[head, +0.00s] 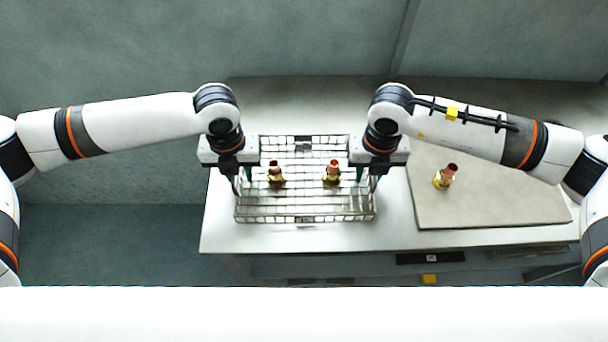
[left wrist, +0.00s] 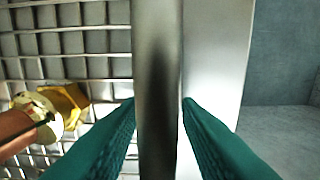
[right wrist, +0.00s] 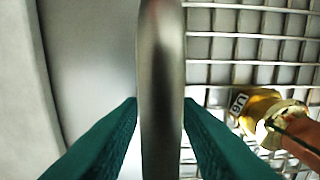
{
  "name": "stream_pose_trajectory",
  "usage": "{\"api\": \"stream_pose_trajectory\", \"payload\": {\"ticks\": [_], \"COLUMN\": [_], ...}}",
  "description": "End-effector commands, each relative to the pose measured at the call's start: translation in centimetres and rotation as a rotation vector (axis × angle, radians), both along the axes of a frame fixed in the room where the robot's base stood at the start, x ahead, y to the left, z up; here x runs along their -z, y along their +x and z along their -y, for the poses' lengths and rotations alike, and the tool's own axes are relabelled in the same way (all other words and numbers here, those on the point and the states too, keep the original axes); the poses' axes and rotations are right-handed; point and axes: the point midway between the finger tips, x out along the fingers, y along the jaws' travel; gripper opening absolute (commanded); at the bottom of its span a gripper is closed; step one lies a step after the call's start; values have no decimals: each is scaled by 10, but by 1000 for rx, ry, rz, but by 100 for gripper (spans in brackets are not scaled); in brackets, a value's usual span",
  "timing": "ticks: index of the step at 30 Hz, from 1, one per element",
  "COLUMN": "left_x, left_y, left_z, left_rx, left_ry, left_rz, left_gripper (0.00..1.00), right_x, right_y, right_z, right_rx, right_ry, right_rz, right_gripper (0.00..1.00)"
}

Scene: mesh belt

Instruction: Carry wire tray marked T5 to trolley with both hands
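The wire tray (head: 305,209) rests on a pale metal table, with two brass-and-copper fittings (head: 275,174) (head: 332,173) standing inside it. My left gripper (head: 240,178) is at the tray's left end. In the left wrist view its green fingers (left wrist: 159,100) close on both sides of the metal rim (left wrist: 156,60). My right gripper (head: 370,178) is at the right end. In the right wrist view its fingers (right wrist: 160,100) close on the rim (right wrist: 161,60) there. I cannot identify a trolley.
The table (head: 218,222) extends to the right. A beige board (head: 500,205) lies on it, with one more brass-and-copper fitting (head: 444,177) standing there. Below the front edge are a dark panel and a yellow block (head: 429,279). Floor shows open on the left.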

Motion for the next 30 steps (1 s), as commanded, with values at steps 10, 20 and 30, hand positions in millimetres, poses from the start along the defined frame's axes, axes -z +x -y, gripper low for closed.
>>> {"api": "stream_pose_trajectory", "payload": {"ticks": [10, 20, 30], "left_x": [0, -2, -26], "left_y": [0, 0, 1], "left_z": [0, 0, 0], "left_rx": [0, -1, -1], "left_ry": [0, 0, 1], "left_rz": [0, 1, 1], "left_gripper": [0, 0, 0], "right_x": [0, -2, -26], "right_y": [0, 1, 1], "right_z": [0, 0, 1], "right_rx": [0, 1, 1], "right_ry": [0, 0, -1], "right_rz": [0, 1, 1], "right_gripper": [0, 0, 0]}}
